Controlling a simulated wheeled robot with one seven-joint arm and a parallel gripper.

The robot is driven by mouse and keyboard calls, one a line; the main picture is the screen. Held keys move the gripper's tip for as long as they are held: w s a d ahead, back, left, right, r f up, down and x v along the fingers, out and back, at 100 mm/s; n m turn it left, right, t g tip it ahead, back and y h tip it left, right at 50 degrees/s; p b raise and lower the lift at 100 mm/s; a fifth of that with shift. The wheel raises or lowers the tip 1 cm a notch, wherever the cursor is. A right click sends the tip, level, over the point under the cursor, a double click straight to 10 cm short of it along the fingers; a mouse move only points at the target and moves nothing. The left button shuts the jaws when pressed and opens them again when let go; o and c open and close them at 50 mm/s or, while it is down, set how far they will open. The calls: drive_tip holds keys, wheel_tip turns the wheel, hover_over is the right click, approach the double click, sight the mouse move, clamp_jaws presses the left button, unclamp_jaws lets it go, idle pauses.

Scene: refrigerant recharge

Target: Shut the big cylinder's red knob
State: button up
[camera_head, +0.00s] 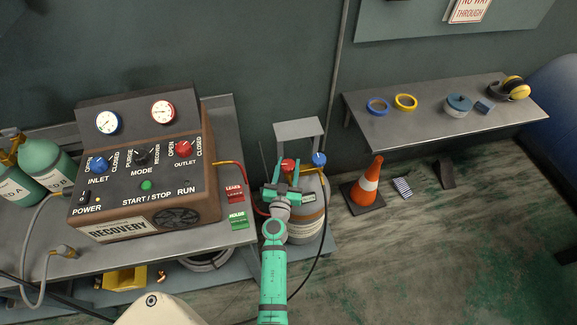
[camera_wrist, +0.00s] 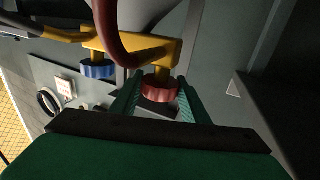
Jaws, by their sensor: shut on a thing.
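The big cylinder (camera_head: 306,226), grey with a brown band, stands on the floor right of the bench. Its red knob (camera_head: 288,163) and blue knob (camera_head: 319,159) are at its top. In the wrist view the red knob (camera_wrist: 160,86) hangs from the yellow valve body (camera_wrist: 146,48), with the blue knob (camera_wrist: 97,68) to its left. My gripper (camera_head: 283,183) is at the red knob; in the wrist view its green fingers (camera_wrist: 157,94) are on either side of the knob, shut on it. The knob's far side is hidden.
The recovery machine (camera_head: 146,175) sits on the left bench, with red and green labels (camera_head: 236,205) at the bench's right side. A red hose and a black hose run by the cylinder. A traffic cone (camera_head: 369,182) stands to the right, under a shelf (camera_head: 425,122). Open floor lies front right.

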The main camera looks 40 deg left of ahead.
sight(287, 172)
drive_tip(key=shift+f, duration=0.1)
drive_tip(key=o, duration=1.1)
drive_tip(key=shift+c, duration=0.2)
drive_tip(key=shift+v, duration=3.8)
